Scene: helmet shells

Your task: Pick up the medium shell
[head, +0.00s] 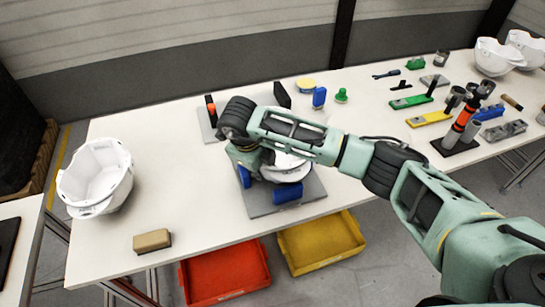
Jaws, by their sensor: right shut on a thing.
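A white helmet shell (289,168) shows partly beneath my right arm, at a grey fixture plate (262,209) with blue blocks. My right gripper (262,170) is over this plate and shut on that shell; my arm hides the fingertips and much of the shell. I cannot tell whether the shell touches the plate. Another white shell (97,180) lies open side up at the table's left end, apart from my gripper. Two more white shells, one in front (496,58) and one behind (527,46), stand at the far right. My left gripper is not in view.
A tan block (152,241) lies near the table's front edge. A red bin (224,273) and a yellow bin (322,243) are below that edge. Tools and a tool stand (461,133) crowd the right side. The table between the left shell and the plate is clear.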

